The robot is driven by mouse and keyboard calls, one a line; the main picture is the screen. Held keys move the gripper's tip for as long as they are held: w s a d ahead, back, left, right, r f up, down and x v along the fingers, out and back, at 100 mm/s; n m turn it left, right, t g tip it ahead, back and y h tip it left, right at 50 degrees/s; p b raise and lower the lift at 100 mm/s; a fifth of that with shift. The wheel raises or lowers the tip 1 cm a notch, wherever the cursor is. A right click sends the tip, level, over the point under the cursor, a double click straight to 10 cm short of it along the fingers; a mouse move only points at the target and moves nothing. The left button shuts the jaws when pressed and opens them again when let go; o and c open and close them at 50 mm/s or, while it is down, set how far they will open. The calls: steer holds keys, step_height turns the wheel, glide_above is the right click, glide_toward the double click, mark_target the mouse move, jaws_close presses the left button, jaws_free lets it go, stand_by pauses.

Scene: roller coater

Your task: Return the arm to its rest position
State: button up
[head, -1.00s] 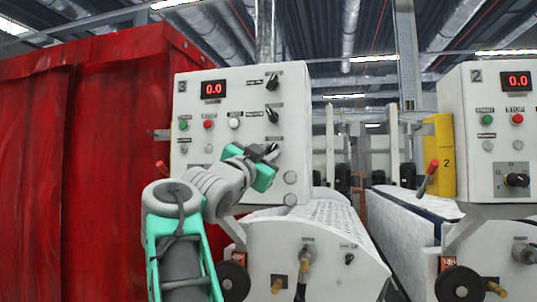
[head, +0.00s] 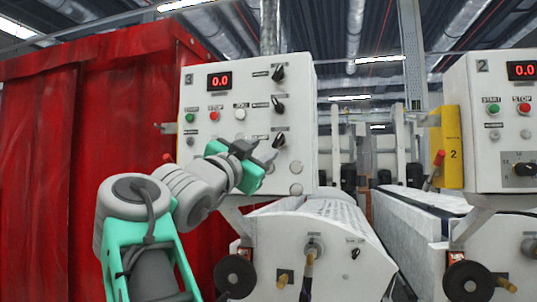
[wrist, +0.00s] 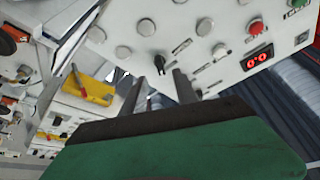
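My gripper (head: 264,153) is open and empty in front of the white control panel (head: 215,155) marked 3. In the head view its fingertips lie just left of and below the panel's lowest black knob (head: 280,139). In the wrist view my gripper (wrist: 159,82) shows two dark fingers standing apart, with a black knob (wrist: 160,64) seen in the gap between them. The fingers do not hold it; whether they touch the panel cannot be told. My arm is bent and reaches up from the bottom left of the head view.
A red curtain (head: 100,150) fills the left side. Below the panel is a white roller machine (head: 320,255) with a black handwheel (head: 235,276). A second panel (head: 500,150) marked 2 and a yellow box (head: 451,150) stand at right.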

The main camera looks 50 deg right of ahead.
stand_by(0.4)
steer(key=w+a+f+n+t+y, duration=0.3)
steer(key=w+f+n+y, duration=0.2)
steer(key=w+f, duration=0.5)
steer(key=w+a+f+n+t+y, duration=0.3)
steer(key=w+f+n+y, duration=0.25)
steer(key=w+f, duration=0.45)
steer(key=a+f+n+g+y, duration=0.1)
steer(key=a+f+n+y, duration=0.15)
steer(key=f, duration=0.45)
steer(key=a+f+n+y, duration=0.1)
steer(key=a+f, duration=0.2)
steer(key=f, duration=0.5)
steer(key=s+a+f+n+g+y, duration=0.25)
steer(key=a+f, duration=0.25)
steer(key=f, duration=0.4)
steer(key=s+a+f+n+g+y, duration=0.1)
steer(key=s+a+f+n+y, duration=0.1)
steer(key=s+a+f, duration=0.5)
steer(key=s+a+f+n+g+y, duration=0.2)
steer(key=s+a+f+n+y, duration=0.1)
steer(key=s+a+f, duration=0.8)
step_height(320, 180, down, 3)
steer(key=shift+a+n, duration=0.15)
steer(key=shift+n, duration=0.4)
